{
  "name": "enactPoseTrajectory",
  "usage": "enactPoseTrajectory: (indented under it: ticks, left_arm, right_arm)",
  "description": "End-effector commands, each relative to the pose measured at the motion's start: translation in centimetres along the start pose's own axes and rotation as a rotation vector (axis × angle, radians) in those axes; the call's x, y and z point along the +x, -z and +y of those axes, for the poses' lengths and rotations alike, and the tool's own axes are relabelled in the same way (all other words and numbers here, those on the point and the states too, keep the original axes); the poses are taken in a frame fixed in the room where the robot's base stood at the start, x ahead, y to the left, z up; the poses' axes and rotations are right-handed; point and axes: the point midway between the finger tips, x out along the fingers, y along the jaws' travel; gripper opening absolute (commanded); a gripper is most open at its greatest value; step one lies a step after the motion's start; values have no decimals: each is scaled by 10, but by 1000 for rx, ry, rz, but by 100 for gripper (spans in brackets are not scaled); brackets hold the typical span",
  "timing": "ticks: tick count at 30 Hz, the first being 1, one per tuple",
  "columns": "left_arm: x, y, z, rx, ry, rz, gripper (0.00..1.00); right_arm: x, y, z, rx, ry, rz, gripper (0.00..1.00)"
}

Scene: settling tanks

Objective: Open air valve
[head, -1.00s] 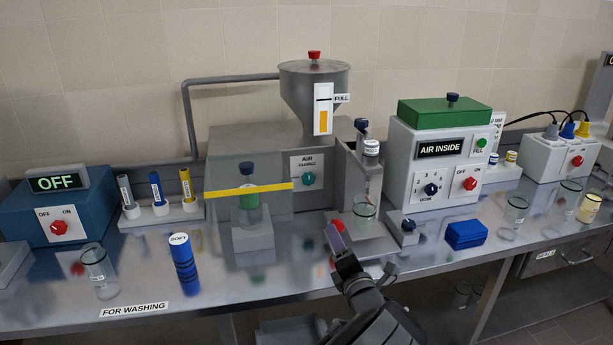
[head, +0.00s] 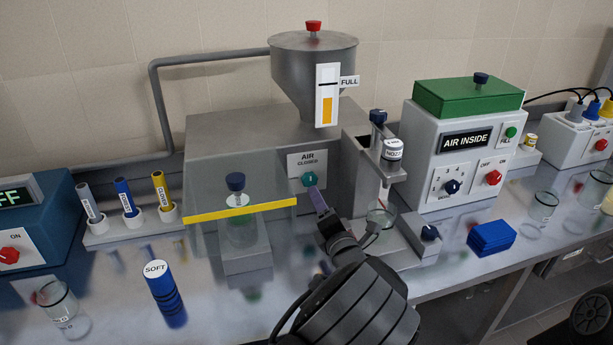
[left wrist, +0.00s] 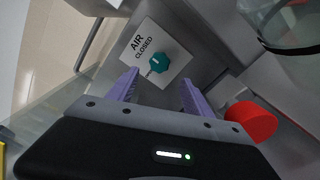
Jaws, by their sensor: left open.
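The air valve is a small teal knob (head: 309,179) on a white plate (head: 306,160) marked AIR CLOSED, on the front of the grey machine. My left gripper (head: 318,201) is just in front of and below the knob in the head view. In the left wrist view the knob (left wrist: 158,62) shows beyond and between the two purple fingers of my left gripper (left wrist: 158,88). The fingers are apart, with nothing between them, and do not appear to touch the knob. My right gripper is not in view.
A clear shield with a yellow edge strip (head: 240,210) stands left of the valve. A red button (left wrist: 250,121) is close to the gripper's right in the wrist view. A dispenser with a glass beaker (head: 381,216) is right of the gripper. A blue SOFT cylinder (head: 166,292) stands front left.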

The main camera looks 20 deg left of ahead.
Motion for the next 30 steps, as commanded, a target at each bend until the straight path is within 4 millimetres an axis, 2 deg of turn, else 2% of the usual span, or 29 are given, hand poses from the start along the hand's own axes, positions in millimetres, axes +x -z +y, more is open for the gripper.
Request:
enactPoseTrajectory:
  ticks: [13, 17, 30]
  left_arm:
    - [0, 0, 0, 0, 0, 0, 59]
    - [6, 0, 1, -1, -1, 0, 59]
    - [67, 0, 1, 0, -1, 1, 59]
  right_arm:
    - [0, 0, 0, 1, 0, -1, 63]
    - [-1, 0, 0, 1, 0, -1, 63]
    - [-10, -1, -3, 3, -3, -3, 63]
